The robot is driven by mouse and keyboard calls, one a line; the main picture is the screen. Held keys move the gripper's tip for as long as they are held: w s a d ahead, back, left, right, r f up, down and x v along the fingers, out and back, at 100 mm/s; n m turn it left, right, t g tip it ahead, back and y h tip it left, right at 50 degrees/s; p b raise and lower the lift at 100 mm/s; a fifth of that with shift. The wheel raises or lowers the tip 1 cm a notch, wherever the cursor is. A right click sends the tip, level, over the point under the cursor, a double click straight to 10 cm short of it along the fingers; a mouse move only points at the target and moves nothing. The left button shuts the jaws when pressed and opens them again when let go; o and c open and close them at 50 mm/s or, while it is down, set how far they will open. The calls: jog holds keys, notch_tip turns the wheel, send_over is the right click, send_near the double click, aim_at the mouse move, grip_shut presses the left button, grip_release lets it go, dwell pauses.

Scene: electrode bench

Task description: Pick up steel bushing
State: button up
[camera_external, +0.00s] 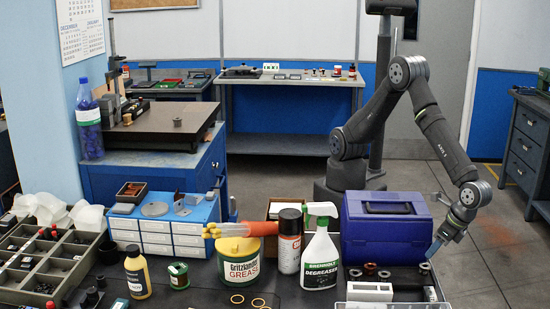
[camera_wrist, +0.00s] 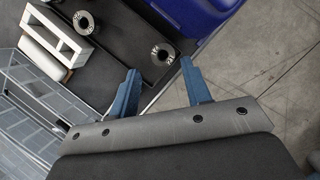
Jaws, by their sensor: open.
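A short grey metal ring with a dark hole, which looks like the steel bushing (camera_wrist: 162,51), stands on a dark surface in the wrist view. A similar ring (camera_wrist: 84,22) stands to its left; I cannot tell for sure which is meant. My gripper (camera_wrist: 160,66) is open and empty, its two blue fingers apart, with the nearer ring just beyond and between the fingertips in the picture. In the external view my gripper (camera_external: 434,249) points down beside the blue toolbox, above a small grey ring (camera_external: 424,268) at the bench's right end.
A blue toolbox (camera_external: 385,225) stands close left of my gripper. A white slotted block (camera_external: 370,291) and several small rings (camera_external: 385,274) lie on the bench. A degreaser bottle (camera_external: 320,259) stands farther left. The floor (camera_wrist: 275,60) is open to the right.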

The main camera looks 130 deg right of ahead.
aim_at(424, 270)
jog(key=shift+a+f+x, duration=0.1)
jog(key=shift+a+x, duration=0.05)
jog(key=shift+x, duration=1)
jog(key=shift+a+f+x, duration=0.1)
jog(key=shift+a+x, duration=0.1)
jog(key=shift+x, duration=0.9)
jog(key=shift+a+f+x, duration=0.1)
jog(key=shift+a+x, duration=0.05)
jog(key=shift+x, duration=1)
jog(key=shift+s+r, duration=0.1)
jog(key=c, duration=0.8)
